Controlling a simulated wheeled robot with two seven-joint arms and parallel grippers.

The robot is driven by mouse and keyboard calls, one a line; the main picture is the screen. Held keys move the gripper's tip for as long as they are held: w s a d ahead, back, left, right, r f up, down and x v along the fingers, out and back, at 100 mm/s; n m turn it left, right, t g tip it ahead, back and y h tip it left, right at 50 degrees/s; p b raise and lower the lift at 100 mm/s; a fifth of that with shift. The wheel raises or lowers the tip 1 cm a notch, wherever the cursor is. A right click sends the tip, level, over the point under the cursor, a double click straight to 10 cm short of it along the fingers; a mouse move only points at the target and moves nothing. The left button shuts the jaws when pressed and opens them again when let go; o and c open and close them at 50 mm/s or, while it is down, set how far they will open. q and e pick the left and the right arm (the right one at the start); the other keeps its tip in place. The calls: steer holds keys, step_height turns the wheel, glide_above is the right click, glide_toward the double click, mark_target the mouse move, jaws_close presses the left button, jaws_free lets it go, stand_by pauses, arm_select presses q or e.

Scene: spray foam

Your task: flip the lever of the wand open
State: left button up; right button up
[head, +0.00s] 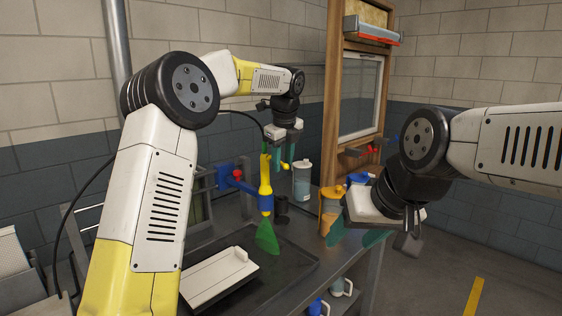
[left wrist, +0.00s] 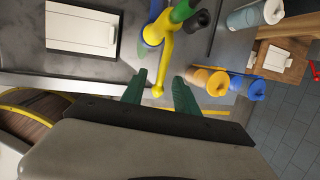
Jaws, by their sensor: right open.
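The yellow wand (head: 265,180), with a blue collar and a green flared tip (head: 267,238), stands upright beside a blue holder (head: 228,178) on the bench. In the left wrist view the wand (left wrist: 161,28) shows from above. A thin yellow lever (left wrist: 167,52) runs from it to a rounded end. My left gripper (head: 286,158) is at the wand's top. In the left wrist view its green fingers (left wrist: 158,90) are apart, with the lever's end between them, not visibly gripped. My right gripper (head: 358,238) is open and empty, off to the right near the bench edge.
A white board (head: 217,276) lies on a dark tray (head: 290,262). A wooden window frame (head: 335,95) stands behind. Mugs (head: 341,287) sit below the bench top.

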arm_select(q)
steer(key=v, duration=0.7)
steer(key=shift+r, duration=0.3)
steer(key=shift+s, duration=0.1)
steer(key=s+a+r+n+t, duration=0.1)
steer(key=s+a+n, duration=0.55)
steer(key=s, duration=0.25)
steer(key=s+a+n, duration=0.5)
steer(key=s+n, duration=0.2)
steer(key=s, duration=0.1)
steer(key=s+a+f+n+h, duration=0.1)
steer(key=s+a+f+n, duration=0.2)
steer(key=s+f+n, duration=0.2)
steer(key=s+a+f+n+t+h, duration=0.1)
steer(key=s+a+f+n, duration=0.2)
steer(key=s+f+n, duration=0.2)
steer(key=s+n, duration=0.3)
steer(key=s, duration=0.3)
steer(key=shift+s+f+n+t, duration=0.25)
steer(key=shift+s+n+t, duration=0.05)
steer(key=shift+s+n, duration=0.1)
